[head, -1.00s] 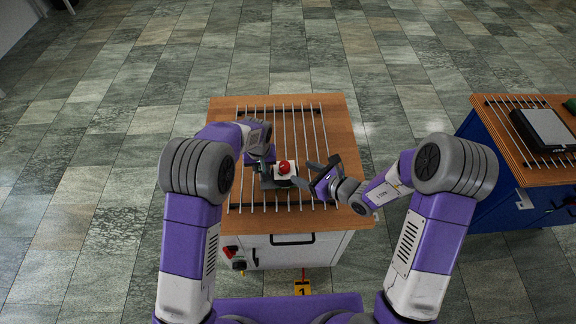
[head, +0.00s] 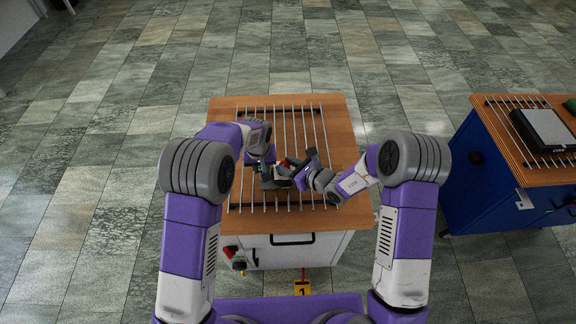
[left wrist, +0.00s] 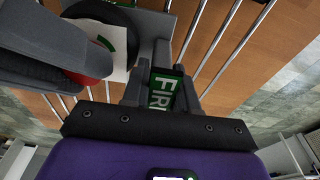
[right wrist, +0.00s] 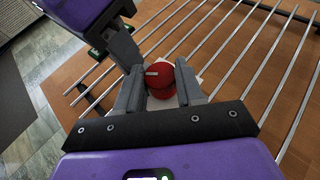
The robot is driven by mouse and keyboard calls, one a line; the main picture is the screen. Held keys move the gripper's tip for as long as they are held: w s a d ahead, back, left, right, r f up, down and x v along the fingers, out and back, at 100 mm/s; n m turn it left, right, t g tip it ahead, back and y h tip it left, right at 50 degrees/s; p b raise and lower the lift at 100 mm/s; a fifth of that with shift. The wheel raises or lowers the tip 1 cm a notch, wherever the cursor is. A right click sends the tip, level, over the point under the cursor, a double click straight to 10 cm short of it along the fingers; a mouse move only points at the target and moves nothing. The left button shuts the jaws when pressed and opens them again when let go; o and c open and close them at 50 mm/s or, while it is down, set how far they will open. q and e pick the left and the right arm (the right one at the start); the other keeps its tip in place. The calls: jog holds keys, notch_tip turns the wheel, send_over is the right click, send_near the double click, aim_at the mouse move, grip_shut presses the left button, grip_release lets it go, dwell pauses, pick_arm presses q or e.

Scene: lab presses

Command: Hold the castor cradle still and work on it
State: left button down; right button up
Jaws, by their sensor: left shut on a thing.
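The castor cradle (head: 270,184) is a dark block on the slatted bench top, partly hidden by my grippers. In the left wrist view it shows as a grey body (left wrist: 150,52) with a white plate (left wrist: 120,62) and a dark round part. My left gripper (left wrist: 165,85) is shut on a green tab with white letters starting "FIR" at the cradle's side. A red knob (right wrist: 161,80) sits over the white plate. My right gripper (right wrist: 160,92) is open, its fingers on either side of the knob; I cannot tell whether they touch it.
Thin metal rods (head: 300,130) run across the wooden bench top (head: 342,140). The white cabinet below has a handle (head: 292,240) and red and green buttons (head: 233,254). A blue bench (head: 480,195) with a dark device (head: 545,130) stands apart at right. The rear bench top is clear.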

jog(key=c, duration=0.5)
jog(key=shift+w+y, duration=0.1)
jog(key=shift+y, duration=0.2)
jog(key=shift+w+d+n+g+y, duration=0.1)
jog(key=shift+n+g+y, duration=0.7)
jog(key=shift+n+g, duration=0.55)
jog(key=o, duration=1)
jog(key=shift+o, duration=0.2)
jog(key=shift+d, duration=0.1)
